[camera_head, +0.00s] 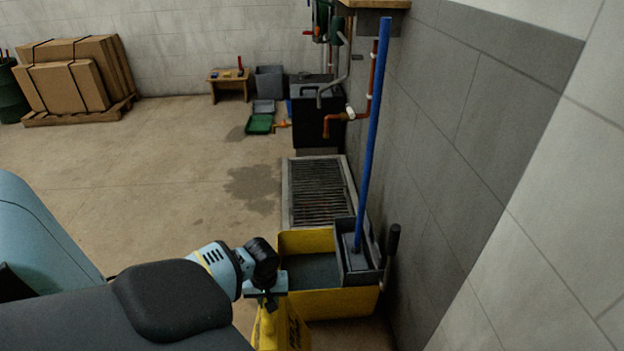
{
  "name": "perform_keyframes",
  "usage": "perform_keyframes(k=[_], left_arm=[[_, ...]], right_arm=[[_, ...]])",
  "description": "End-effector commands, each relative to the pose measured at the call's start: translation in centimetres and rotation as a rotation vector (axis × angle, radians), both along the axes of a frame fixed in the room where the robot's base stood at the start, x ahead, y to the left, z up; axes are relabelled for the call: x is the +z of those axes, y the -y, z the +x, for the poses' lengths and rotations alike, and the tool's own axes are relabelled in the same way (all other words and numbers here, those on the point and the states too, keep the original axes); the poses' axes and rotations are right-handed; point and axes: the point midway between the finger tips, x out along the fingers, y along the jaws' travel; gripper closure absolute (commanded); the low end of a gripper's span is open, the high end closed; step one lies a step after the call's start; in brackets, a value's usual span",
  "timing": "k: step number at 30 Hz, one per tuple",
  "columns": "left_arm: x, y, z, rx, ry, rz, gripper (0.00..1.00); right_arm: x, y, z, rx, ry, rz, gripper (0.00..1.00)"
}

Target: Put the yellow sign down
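The yellow sign (283,328) hangs at the bottom centre, in front of the yellow mop bucket. It has dark markings, and its lower part is cut off by the picture edge. My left gripper (268,294) is at the sign's top edge and appears shut on it; the fingertips are small and partly hidden. Whether the sign touches the floor is out of view. My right gripper is not in view.
The yellow mop bucket (335,302), with a blue-handled mop (374,125), stands right beside the sign, near the right wall. A floor grate (319,190) lies behind it. Open floor (160,180) spreads left, with a dark wet patch (254,187).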

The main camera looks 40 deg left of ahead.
Motion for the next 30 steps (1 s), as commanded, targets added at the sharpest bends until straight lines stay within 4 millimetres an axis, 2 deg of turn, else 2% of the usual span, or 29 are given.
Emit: perform_keyframes(k=[12,16,21,30], left_arm=[[-0.7,8.7,0.7,-0.003,0.004,-0.003,1.0],[-0.9,11.0,0.8,-0.003,0.004,-0.002,1.0],[-1.0,12.5,0.9,-0.001,0.004,0.0,1.0],[-1.1,12.8,0.9,-0.001,0.004,0.0,1.0]], right_arm=[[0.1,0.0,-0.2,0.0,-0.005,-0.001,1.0],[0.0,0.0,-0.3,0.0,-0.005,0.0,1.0],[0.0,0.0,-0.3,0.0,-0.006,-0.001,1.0],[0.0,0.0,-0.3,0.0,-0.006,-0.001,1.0]])
